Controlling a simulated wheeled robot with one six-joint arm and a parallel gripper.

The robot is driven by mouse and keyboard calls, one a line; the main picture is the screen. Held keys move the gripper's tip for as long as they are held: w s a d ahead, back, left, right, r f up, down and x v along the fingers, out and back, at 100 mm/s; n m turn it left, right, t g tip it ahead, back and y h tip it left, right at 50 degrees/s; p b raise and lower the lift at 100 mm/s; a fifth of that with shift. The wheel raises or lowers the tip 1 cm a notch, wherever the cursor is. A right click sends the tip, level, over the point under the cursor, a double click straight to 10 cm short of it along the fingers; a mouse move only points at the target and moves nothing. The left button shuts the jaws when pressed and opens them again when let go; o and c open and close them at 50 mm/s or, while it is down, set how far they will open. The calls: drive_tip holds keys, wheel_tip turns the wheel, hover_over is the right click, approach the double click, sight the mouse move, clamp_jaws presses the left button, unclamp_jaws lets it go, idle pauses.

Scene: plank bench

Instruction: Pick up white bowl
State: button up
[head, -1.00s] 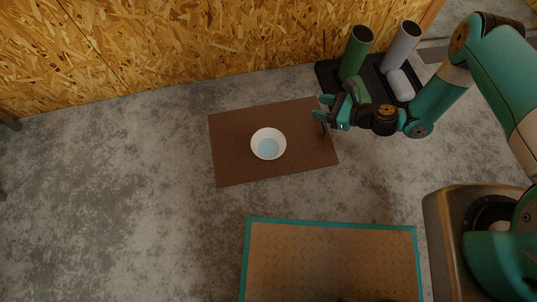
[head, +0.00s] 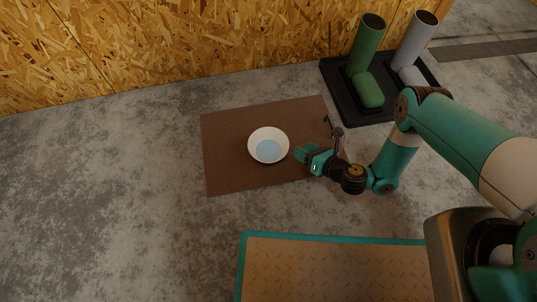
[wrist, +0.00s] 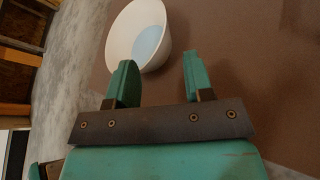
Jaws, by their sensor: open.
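The white bowl (head: 268,145) stands upright on the brown mat (head: 228,165), with a pale blue area inside it. In the wrist view the bowl (wrist: 122,42) is just beyond the fingertips, mostly ahead of the left finger. My gripper (head: 302,154) is close to the right side of the bowl, over the mat's right part. In the wrist view my gripper (wrist: 160,66) has its two green fingers apart with nothing between them. I cannot tell whether a fingertip touches the bowl.
A black tray (head: 337,84) at the back right holds a green boot (head: 367,62) and a grey boot (head: 413,45). A chipboard wall (head: 180,40) runs along the back. A teal-edged board (head: 330,265) lies in front. The floor left of the mat is clear.

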sight(276, 134)
drive_tip(key=b+x, duration=0.3)
drive_tip(key=shift+f+b, duration=0.3)
drive_tip(key=shift+w+a+b, duration=0.3)
drive_tip(key=shift+a+b, duration=0.1)
drive_tip(key=shift+b, duration=0.15)
drive_tip(key=b+x, duration=0.4)
drive_tip(key=shift+w+d, duration=0.1)
drive_tip(key=shift+w+a+b, duration=0.3)
drive_tip(key=shift+a, duration=0.05)
clamp_jaws()
